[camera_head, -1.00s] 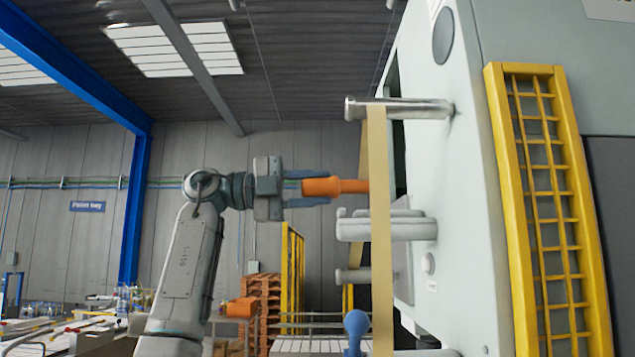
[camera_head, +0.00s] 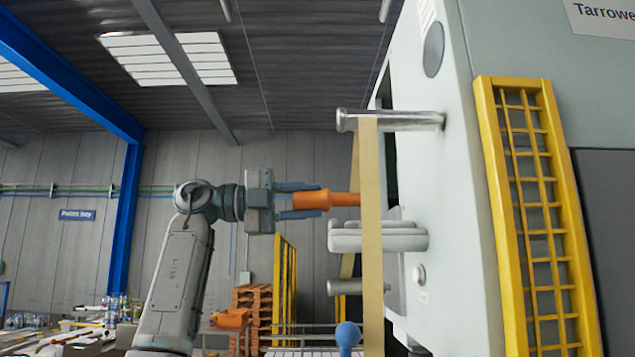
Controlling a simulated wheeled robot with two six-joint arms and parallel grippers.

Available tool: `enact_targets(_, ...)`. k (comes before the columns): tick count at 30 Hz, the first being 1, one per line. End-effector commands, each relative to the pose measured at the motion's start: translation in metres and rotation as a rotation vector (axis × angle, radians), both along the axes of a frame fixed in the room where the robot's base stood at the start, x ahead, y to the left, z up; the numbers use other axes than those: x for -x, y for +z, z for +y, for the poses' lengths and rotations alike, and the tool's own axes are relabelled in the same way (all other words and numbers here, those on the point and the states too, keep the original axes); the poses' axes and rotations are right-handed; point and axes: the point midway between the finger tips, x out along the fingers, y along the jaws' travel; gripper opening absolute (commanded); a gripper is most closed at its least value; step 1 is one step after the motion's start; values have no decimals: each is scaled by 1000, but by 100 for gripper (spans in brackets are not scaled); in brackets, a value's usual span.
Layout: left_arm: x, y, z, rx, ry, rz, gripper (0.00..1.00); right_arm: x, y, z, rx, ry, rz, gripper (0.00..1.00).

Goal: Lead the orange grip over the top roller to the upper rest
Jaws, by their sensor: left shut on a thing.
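The orange grip (camera_head: 326,200) is held level between the fingers of my left gripper (camera_head: 300,200), left of the machine. The top roller (camera_head: 395,121) is a shiny metal bar sticking out from the pale machine face, above the grip. A tan band (camera_head: 371,230) hangs over this roller. One run passes in front of the grip's right end, which is partly hidden. A light grey double-pronged rest (camera_head: 380,236) sticks out below the roller, slightly lower than the grip. A lower metal roller (camera_head: 350,287) is under it. My right gripper does not show.
A blue ball-topped knob (camera_head: 348,335) stands at the bottom, by the band. A yellow ladder-like guard (camera_head: 537,220) is on the machine's right. Orange pallets (camera_head: 254,310) and yellow fencing (camera_head: 285,290) stand behind. The space left of the roller is clear.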

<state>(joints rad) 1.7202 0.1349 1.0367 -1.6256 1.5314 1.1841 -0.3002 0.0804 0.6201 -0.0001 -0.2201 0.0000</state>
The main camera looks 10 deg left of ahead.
Motion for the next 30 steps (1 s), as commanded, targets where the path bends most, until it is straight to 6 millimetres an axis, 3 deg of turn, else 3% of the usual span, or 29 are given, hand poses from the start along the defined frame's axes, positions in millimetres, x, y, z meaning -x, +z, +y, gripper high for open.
enact_targets(16, 1, -21, 3, -27, 0, 4, 0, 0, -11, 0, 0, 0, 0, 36)
enact_targets(29, 1, -23, 4, -31, 0, 6, 0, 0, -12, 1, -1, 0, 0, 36)
enact_targets(30, 1, -23, 4, -31, 0, 6, 36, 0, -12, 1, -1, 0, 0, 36)
